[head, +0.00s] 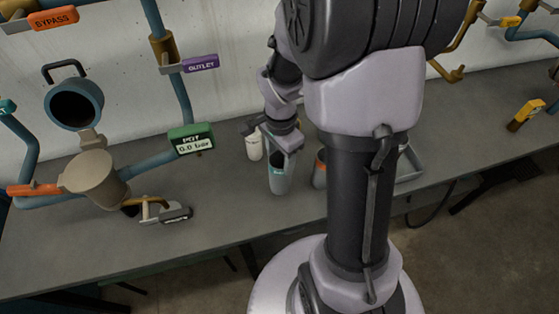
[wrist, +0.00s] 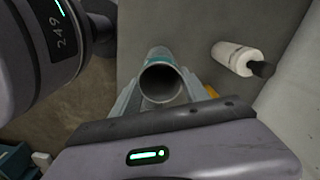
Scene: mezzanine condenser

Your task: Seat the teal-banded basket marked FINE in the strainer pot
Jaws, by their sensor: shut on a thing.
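The teal-banded basket (head: 279,184) is a grey open-topped cylinder, upright below my wrist in the head view. My gripper (head: 281,157) is shut on it near its top. In the wrist view my gripper's fingers (wrist: 156,92) flank the basket (wrist: 161,82), with its open mouth towards the camera and teal showing at its far side. I cannot read FINE or tell whether its base touches the bench. The strainer pot (head: 96,186) is the beige body among blue pipes at the left. Its blue lid (head: 97,91) appears swung up; the pot's inside is unclear.
An orange-banded basket (head: 320,177) stands just right of the held one, partly behind my arm. A white bottle (head: 254,148) stands close behind left. A POT gauge (head: 191,139) and blue pipe lie between basket and pot. A grey tray (head: 411,174) is at right.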

